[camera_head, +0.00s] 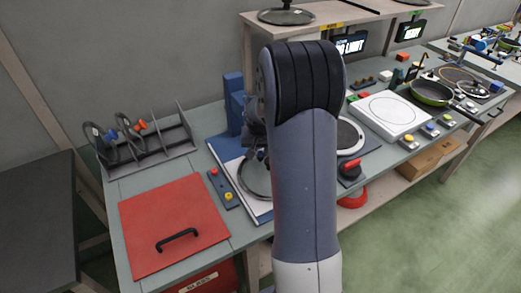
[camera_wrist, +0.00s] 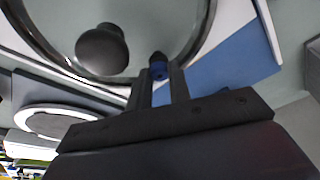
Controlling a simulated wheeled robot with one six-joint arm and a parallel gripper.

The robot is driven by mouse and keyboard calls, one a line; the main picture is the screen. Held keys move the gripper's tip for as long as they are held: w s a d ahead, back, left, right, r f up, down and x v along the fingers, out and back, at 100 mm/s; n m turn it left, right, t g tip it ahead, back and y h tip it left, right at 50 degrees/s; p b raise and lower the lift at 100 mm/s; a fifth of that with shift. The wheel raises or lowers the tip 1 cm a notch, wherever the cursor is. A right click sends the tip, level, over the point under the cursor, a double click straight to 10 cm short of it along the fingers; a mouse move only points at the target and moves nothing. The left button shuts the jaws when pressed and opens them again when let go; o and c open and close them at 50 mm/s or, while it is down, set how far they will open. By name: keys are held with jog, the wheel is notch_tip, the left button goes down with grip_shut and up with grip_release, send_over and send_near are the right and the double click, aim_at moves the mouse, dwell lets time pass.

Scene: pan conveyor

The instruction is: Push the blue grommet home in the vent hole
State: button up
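The blue grommet (camera_wrist: 158,72) shows in the wrist view between the tips of my gripper (camera_wrist: 160,75), with a dark part at its far end. The fingers stand apart by about its width and appear shut on it. A glass lid (camera_wrist: 45,45) with a metal rim and a round black knob (camera_wrist: 102,50) lies beyond, with the grommet over its near rim side. I cannot make out the vent hole or whether the grommet touches the glass. In the head view the lid (camera_head: 243,181) is partly hidden by my arm, and the grommet is hidden.
A blue upright block (camera_head: 233,97) stands behind the lid. A button box (camera_head: 222,188) and a red panel with a black handle (camera_head: 172,222) lie left of it. A rack (camera_head: 150,143) holds lids at the back left. A white hob (camera_head: 388,115) is on the right.

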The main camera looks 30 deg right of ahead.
jog(key=o, duration=0.5)
jog(key=shift+r, duration=0.1)
jog(key=v, duration=0.7)
jog(key=shift+r, duration=0.2)
jog(key=shift+f, duration=0.1)
jog(key=x, duration=0.7)
jog(key=shift+f, duration=0.1)
jog(key=shift+r+p, duration=0.6)
jog(key=shift+r, duration=0.05)
